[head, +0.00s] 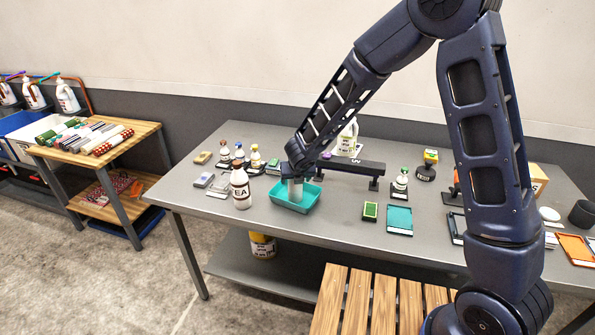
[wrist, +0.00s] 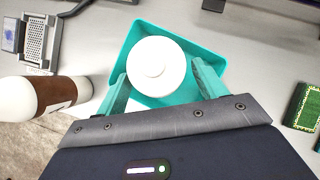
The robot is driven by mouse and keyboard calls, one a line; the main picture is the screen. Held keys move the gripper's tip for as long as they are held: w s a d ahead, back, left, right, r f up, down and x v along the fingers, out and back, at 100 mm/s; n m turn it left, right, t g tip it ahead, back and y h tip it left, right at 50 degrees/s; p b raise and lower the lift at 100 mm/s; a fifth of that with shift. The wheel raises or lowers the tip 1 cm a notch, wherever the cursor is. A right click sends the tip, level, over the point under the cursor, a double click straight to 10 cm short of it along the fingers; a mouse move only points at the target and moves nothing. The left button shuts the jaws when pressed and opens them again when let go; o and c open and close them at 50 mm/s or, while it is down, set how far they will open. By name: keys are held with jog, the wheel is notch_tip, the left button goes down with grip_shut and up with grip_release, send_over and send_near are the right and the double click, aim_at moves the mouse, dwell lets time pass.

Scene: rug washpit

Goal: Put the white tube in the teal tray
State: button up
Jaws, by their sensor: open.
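The teal tray (head: 300,200) sits on the grey table near its front edge, left of the table's middle. It also shows in the wrist view (wrist: 135,37). The white tube (wrist: 156,66) is in the tray, seen end-on from above as a round white top. In the head view the tube (head: 295,190) stands inside the tray below my gripper. My gripper (wrist: 158,82) is over the tray with its two teal fingers apart, one on each side of the tube. I cannot tell whether the fingers touch it.
A brown-and-white bottle (head: 241,188) stands close left of the tray. A dark raised bar (head: 350,167) is behind and right of it. A green box (head: 370,211) and a teal flat case (head: 399,220) lie to the right. Several small bottles stand at the back left.

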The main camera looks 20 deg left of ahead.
jog(key=v, duration=0.9)
jog(key=shift+r, duration=0.3)
jog(key=shift+d, duration=0.15)
jog(key=w+d+r+m+h, duration=0.1)
jog(key=w+d+r+m, duration=0.1)
jog(key=d+r+m, duration=0.6)
jog(key=w+d+r+m+h, duration=0.15)
jog(key=d+m, duration=0.35)
jog(key=d, duration=0.7)
jog(key=w+d+r+m+h, duration=0.2)
jog(key=d+r+m, duration=0.3)
jog(key=d, duration=0.5)
jog(key=s+d+r+m+y, duration=0.1)
jog(key=s+d+r+m, duration=0.1)
jog(key=s+d+m, duration=0.6)
jog(key=s+d+r+m+g, duration=0.1)
jog(key=s+d+r+m, duration=0.1)
jog(key=s+d+m, duration=0.7)
jog(key=d+m, duration=0.3)
jog(key=m, duration=0.3)
jog(key=shift+s+r+y, duration=0.2)
jog(key=shift+y, duration=0.15)
